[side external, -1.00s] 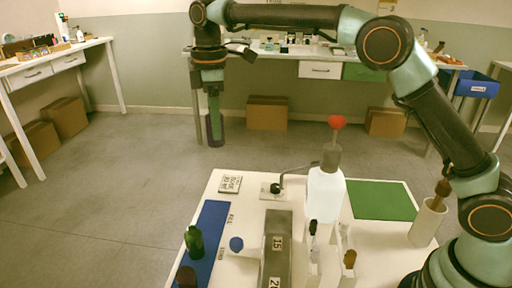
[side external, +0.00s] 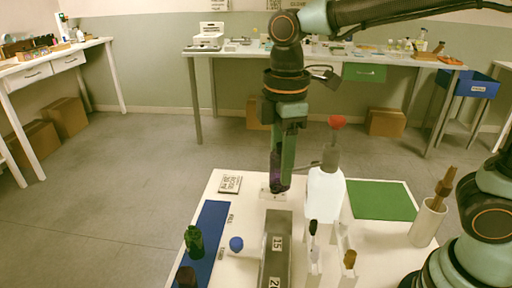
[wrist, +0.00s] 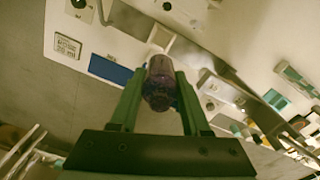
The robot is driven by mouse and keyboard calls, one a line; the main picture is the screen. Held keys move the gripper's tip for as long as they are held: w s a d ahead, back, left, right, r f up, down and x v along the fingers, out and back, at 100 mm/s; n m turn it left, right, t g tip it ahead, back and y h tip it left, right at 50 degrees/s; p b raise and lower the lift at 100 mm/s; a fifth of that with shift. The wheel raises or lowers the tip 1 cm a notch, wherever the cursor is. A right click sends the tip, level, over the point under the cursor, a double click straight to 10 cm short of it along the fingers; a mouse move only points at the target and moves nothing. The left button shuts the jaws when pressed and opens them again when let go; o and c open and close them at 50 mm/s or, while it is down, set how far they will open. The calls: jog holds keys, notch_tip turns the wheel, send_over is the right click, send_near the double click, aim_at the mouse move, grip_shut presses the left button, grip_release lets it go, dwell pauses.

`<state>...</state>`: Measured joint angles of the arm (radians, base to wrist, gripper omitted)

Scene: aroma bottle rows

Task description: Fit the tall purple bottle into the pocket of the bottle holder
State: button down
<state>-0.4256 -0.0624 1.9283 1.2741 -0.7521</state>
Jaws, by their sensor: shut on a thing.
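The tall purple bottle (side external: 276,172) is between the fingers of my gripper (side external: 283,188), held upright over the far part of the white table in the side view. In the wrist view the purple bottle (wrist: 158,85) shows end-on between the two green fingers of my gripper (wrist: 158,98). The fingers hide part of the bottle in the side view. A long grey block with number labels (side external: 275,262) lies in front of it. White upright pieces (side external: 345,240) stand to its right. I cannot tell which of these is the bottle holder, and no empty pocket is clear.
A white spray bottle with a red top (side external: 324,195) stands close right of my gripper. A green mat (side external: 381,200) lies at right, near a cup with brown tools (side external: 429,220).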

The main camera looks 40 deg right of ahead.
notch_tip(320, 180, down, 20)
jog(key=shift+s, duration=0.15)
dwell(0.4)
jog(key=shift+f, duration=0.2)
jog(key=shift+s+f, duration=0.1)
jog(key=shift+f, duration=0.4)
jog(key=shift+c, duration=1.8)
grip_release()
notch_tip(320, 180, up, 13)
jog(key=s+d+r+m+t, duration=0.2)
jog(key=d+r+m+t, duration=0.3)
jog(key=d+r+m, duration=0.4)
jog(key=shift+s+d+m+t, duration=0.2)
jog(key=shift+d+m+t, duration=0.1)
jog(key=shift+d+m, duration=2.15)
jog(key=shift+d, duration=0.15)
